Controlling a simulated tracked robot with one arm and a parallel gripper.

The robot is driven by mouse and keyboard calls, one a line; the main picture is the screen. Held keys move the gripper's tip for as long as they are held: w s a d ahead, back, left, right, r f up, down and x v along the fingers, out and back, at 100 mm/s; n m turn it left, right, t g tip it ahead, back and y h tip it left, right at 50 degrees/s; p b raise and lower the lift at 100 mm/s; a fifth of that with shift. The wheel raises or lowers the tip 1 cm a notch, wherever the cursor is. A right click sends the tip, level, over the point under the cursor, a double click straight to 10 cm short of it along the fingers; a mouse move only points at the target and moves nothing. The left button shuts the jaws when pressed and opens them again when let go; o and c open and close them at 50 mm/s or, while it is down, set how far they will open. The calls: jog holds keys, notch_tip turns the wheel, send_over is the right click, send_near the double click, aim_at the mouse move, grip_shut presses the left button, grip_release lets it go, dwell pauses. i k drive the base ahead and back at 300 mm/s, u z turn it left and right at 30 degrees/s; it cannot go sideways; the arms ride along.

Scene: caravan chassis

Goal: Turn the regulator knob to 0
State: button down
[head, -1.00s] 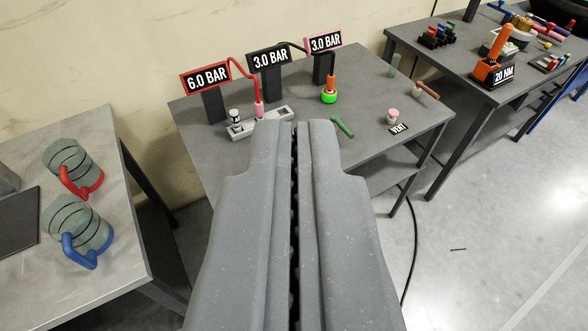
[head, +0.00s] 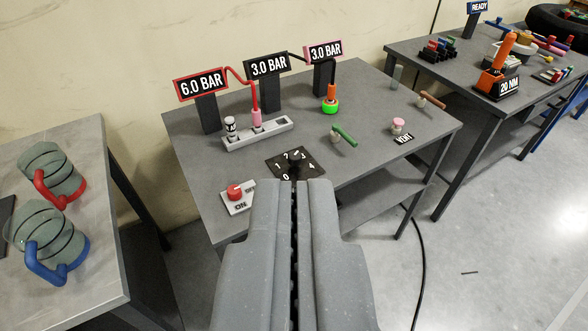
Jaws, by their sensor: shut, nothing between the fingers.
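The regulator knob (head: 296,157) is a small black knob on a black dial plate (head: 284,166) with white numbers, 0 at the lower left and 4 at the right. It sits on the grey middle table. Its pointer direction is too small to tell. My gripper (head: 303,184) is shut and empty, and its tips show just below the dial plate in the picture. The tips overlap the plate's lower edge in view; I cannot tell that they touch it.
A red ON/OFF knob (head: 235,191) is left of the dial. A grey socket strip (head: 257,133) with plugs, a green lever (head: 344,134) and a pink button (head: 398,125) stand around it. Signs read 6.0 BAR (head: 201,84) and 3.0 BAR (head: 269,65).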

aim_at(294, 157)
jog(key=u, duration=0.05)
jog(key=k, duration=0.6)
jog(key=u, duration=0.3)
jog(key=i, duration=1.6)
jog(key=z, duration=0.55)
